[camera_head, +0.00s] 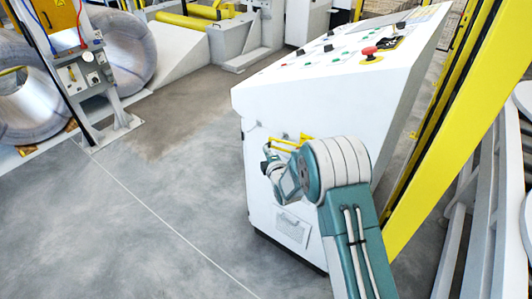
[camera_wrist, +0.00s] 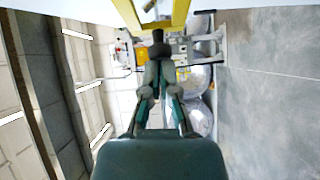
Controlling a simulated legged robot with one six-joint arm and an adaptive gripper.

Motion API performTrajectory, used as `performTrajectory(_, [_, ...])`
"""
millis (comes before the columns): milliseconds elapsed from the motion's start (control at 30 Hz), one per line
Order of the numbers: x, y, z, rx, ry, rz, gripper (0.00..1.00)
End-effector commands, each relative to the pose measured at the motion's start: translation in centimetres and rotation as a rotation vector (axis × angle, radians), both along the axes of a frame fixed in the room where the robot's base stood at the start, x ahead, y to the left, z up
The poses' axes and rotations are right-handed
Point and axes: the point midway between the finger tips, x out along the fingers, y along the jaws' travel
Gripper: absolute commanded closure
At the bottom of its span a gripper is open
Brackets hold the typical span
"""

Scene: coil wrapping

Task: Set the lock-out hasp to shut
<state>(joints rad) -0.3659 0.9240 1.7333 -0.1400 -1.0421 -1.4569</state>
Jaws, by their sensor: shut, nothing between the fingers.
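The lock-out hasp (camera_head: 287,143) shows as thin yellow bars on the side of the white console, partly hidden behind my arm. In the wrist view a yellow U-shaped frame (camera_wrist: 178,20), which looks like the hasp, crosses the top of the picture. My gripper (camera_head: 268,153) is beside the console's side face, close to the yellow bars. In the wrist view my gripper (camera_wrist: 158,48) has its fingers together and empty, with the tips at the yellow crossbar. I cannot tell whether they touch it. The hasp's exact position is unclear.
The white control console (camera_head: 330,92) has a sloped top with buttons and a red emergency stop (camera_head: 369,51). A yellow post (camera_head: 432,140) stands to its right. Wire coils (camera_head: 120,55) lie at the far left. The grey floor (camera_head: 150,215) left of the console is clear.

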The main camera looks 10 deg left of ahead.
Motion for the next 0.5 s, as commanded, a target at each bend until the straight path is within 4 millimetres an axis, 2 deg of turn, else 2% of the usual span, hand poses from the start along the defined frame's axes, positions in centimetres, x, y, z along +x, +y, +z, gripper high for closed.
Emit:
performTrajectory(300, [3.4,-0.2,-0.1,0.001,0.000,-0.177,1.00])
performTrajectory(500, [4.4,-0.4,0.0,0.002,0.001,-0.232,1.00])
